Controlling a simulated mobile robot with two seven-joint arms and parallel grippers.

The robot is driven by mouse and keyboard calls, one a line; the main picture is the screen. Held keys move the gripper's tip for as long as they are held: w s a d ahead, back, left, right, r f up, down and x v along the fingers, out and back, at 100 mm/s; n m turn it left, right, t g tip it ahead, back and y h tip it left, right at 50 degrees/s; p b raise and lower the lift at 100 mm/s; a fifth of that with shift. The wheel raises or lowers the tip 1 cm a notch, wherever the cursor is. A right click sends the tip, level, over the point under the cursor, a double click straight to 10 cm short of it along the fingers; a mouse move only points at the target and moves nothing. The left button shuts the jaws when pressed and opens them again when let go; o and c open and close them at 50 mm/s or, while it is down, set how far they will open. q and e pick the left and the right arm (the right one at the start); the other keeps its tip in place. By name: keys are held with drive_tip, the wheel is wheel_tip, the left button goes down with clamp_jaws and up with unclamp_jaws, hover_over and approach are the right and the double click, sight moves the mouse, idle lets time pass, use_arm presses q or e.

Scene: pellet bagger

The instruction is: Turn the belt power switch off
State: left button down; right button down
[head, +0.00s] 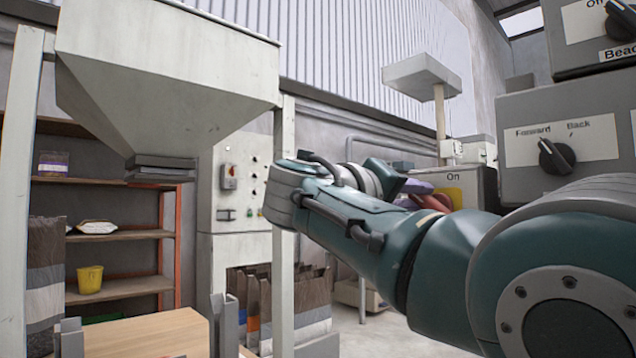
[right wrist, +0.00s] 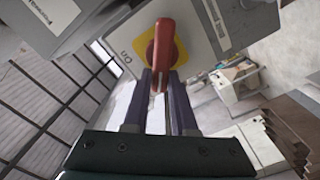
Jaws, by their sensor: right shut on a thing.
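The belt power switch is a red handle (right wrist: 161,45) on a yellow plate (right wrist: 180,55), mounted on a grey box (right wrist: 205,30) marked "On". In the head view the red handle (head: 436,203) is partly hidden behind my right arm, below the "On" mark on its box (head: 480,184). My right gripper (right wrist: 160,80) is shut on the red handle, with its purple fingers on either side of the handle's near end. In the head view the fingers of this gripper (head: 418,188) show only in part. I cannot tell whether the handle points at "On". My left gripper is not in view.
A grey box with a black "Forward/Back" knob (head: 556,156) is close on the right, below another box with a knob (head: 620,20). A hopper (head: 165,65) on posts stands at left. Shelves (head: 120,237) and a control panel (head: 232,190) are behind it.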

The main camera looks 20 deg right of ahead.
drive_tip(key=shift+w+d+f+n+p, duration=0.1)
drive_tip(key=shift+f+n+p, duration=0.25)
drive_tip(key=shift+n, duration=0.9)
drive_tip(key=shift+s+a+f+n+p, duration=0.15)
drive_tip(key=shift+n+p, duration=0.3)
drive_tip(key=shift+n, duration=0.75)
drive_tip(key=shift+w+d+f+n+p, duration=0.15)
drive_tip(key=shift+f+n+p, duration=0.25)
drive_tip(key=shift+n, duration=0.85)
drive_tip(key=shift+r, duration=0.1)
drive_tip(key=c, duration=1.1)
unclamp_jaws()
drive_tip(key=o, duration=0.4)
